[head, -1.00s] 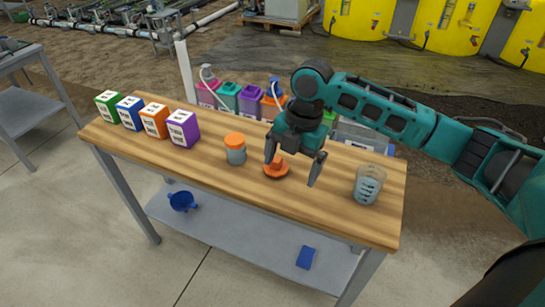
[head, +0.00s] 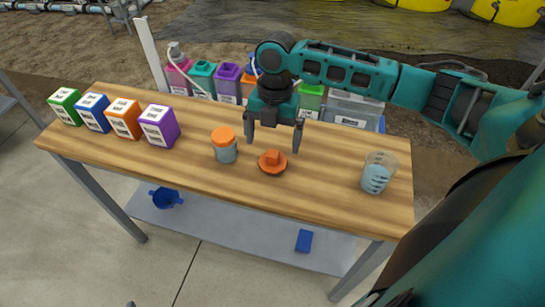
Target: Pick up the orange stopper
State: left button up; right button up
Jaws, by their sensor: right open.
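The orange stopper (head: 272,162) lies on the wooden tabletop, its wide flange down and its small knob up. My left gripper is not in view.
A jar with an orange lid (head: 223,144) stands just left of the stopper. A clear beaker (head: 378,174) stands to the right. Several labelled coloured boxes (head: 122,118) line the table's left end. Coloured containers (head: 228,78) stand behind the table. The front tabletop is clear.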

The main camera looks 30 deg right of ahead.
aim_at(273, 153)
jog(key=f, duration=0.5)
jog(key=shift+s+a+f, duration=0.15)
jog(key=shift+s+f, duration=0.1)
jog(key=shift+f, duration=0.05)
jog(key=shift+c, duration=0.3)
jog(key=c, duration=1.1)
